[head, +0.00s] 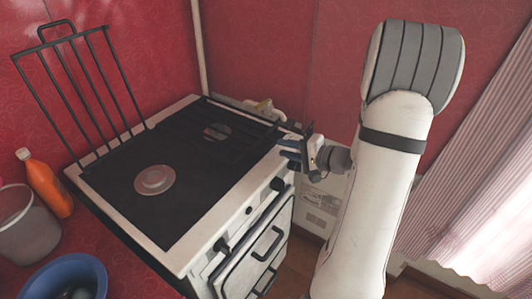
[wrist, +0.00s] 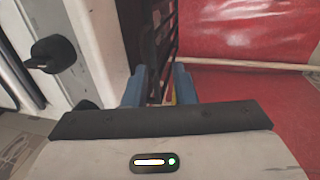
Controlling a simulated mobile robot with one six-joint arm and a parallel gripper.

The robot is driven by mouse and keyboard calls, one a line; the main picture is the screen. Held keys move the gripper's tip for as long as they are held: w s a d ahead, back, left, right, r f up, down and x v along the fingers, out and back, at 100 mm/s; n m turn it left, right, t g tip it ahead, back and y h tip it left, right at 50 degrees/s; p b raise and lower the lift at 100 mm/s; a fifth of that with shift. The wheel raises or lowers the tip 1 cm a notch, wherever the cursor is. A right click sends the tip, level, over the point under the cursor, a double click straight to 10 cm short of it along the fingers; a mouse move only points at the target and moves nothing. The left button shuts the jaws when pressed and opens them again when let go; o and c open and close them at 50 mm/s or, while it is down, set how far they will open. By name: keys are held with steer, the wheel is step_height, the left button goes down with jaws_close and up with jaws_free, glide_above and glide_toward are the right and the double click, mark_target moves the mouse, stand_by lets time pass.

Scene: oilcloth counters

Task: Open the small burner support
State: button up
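The stove (head: 190,255) has a black top with a round front burner (head: 155,180). One burner support (head: 80,85) stands upright along its left side. The other support (head: 185,135) lies flat over the rear burner (head: 216,131); I cannot tell for certain which is the small one. My gripper (head: 290,152) is at the stove's right edge, near the flat support's end. In the wrist view its blue fingers (wrist: 160,88) are apart, with the dark support (wrist: 160,40) beyond and between them. Contact is not clear.
Control knobs (head: 222,245) and an oven door handle (head: 268,242) are on the stove's front; a knob (wrist: 52,54) shows in the wrist view. An orange bottle (head: 45,183), a grey bucket (head: 25,225) and a blue bowl (head: 65,278) stand at left. Red walls (head: 270,45) are behind.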

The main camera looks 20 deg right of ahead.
mark_target(266, 148)
steer(key=w+a+f, duration=0.1)
steer(key=w, duration=0.1)
steer(key=w+a+f, duration=0.1)
steer(key=w, duration=0.1)
steer(key=w+a+f+b, duration=0.1)
steer(key=w+a+f, duration=0.1)
steer(key=shift+w, duration=0.2)
stand_by(0.4)
jaws_close()
stand_by(0.3)
